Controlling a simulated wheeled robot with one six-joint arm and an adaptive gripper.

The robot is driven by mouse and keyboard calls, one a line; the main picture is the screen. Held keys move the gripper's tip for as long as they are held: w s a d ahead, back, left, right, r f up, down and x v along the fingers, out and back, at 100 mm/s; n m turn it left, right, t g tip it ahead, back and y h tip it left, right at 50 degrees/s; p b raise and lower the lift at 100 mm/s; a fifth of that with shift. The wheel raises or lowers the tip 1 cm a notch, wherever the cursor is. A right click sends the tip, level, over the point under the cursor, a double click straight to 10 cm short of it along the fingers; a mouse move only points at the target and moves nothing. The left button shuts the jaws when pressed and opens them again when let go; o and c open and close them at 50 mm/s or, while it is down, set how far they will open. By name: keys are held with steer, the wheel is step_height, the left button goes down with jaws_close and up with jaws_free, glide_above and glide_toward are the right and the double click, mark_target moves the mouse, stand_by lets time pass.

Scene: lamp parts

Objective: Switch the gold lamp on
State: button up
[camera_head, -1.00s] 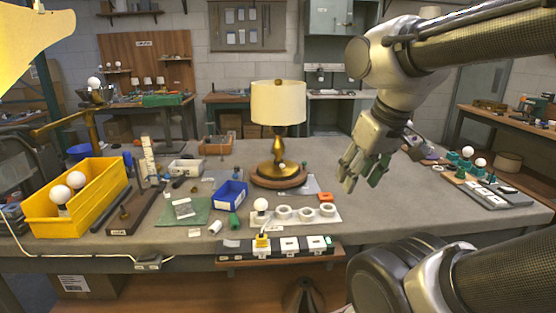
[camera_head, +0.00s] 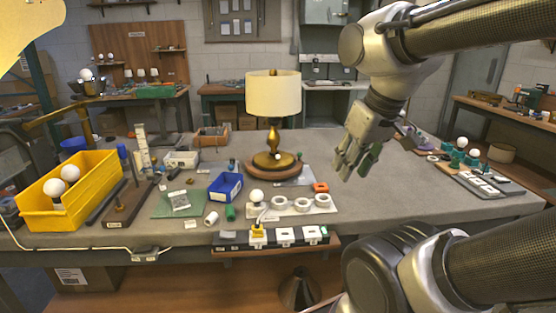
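The gold lamp (camera_head: 273,136) stands upright on a round wooden base (camera_head: 273,172) in the middle of the workbench. Its cream shade (camera_head: 273,93) looks evenly pale, and I cannot tell whether it is lit. A small pale spot (camera_head: 277,157) shows on the front of the gold foot; I cannot tell whether it is a switch. My gripper (camera_head: 356,174) hangs above the bench to the right of the lamp, fingers pointing down. Its fingers are apart, with nothing visible between them, and it is clear of the lamp.
A white holder with rings and a bulb (camera_head: 300,205), an orange piece (camera_head: 321,187) and a blue bin (camera_head: 226,187) lie before the lamp. A yellow bin (camera_head: 100,192) with bulbs stands left. Between lamp and gripper the bench is mostly clear.

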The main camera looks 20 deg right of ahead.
steer(key=w+a+m+t+y, duration=0.1)
steer(key=w+a, duration=0.1)
steer(key=w, duration=0.4)
steer(key=w+a+r+m+t, duration=0.1)
steer(key=w+a+m, duration=0.1)
steer(key=w, duration=0.4)
steer(key=w+a+r+m+t+y, duration=0.1)
steer(key=w+a, duration=0.2)
steer(key=w, duration=0.4)
steer(key=shift+w+a+r+m+t+y, duration=0.1)
steer(key=shift+a+m+t+y, duration=0.2)
steer(key=shift+a+m+t, duration=0.1)
jaws_close()
steer(key=w+a+f+m+t+h, duration=0.1)
steer(key=w+f+m+t+h, duration=0.15)
steer(key=w+m, duration=0.6)
steer(key=w+a+f+m+t+h, duration=0.15)
steer(key=w+f+m, duration=0.25)
steer(key=w, duration=1)
steer(key=s+d+f+m+g+h, duration=0.2)
steer(key=d+f+m+h, duration=0.1)
steer(key=f+m+h, duration=0.8)
step_height(320, 180, down, 3)
steer(key=shift+d+f, duration=0.1)
steer(key=shift+d, duration=0.05)
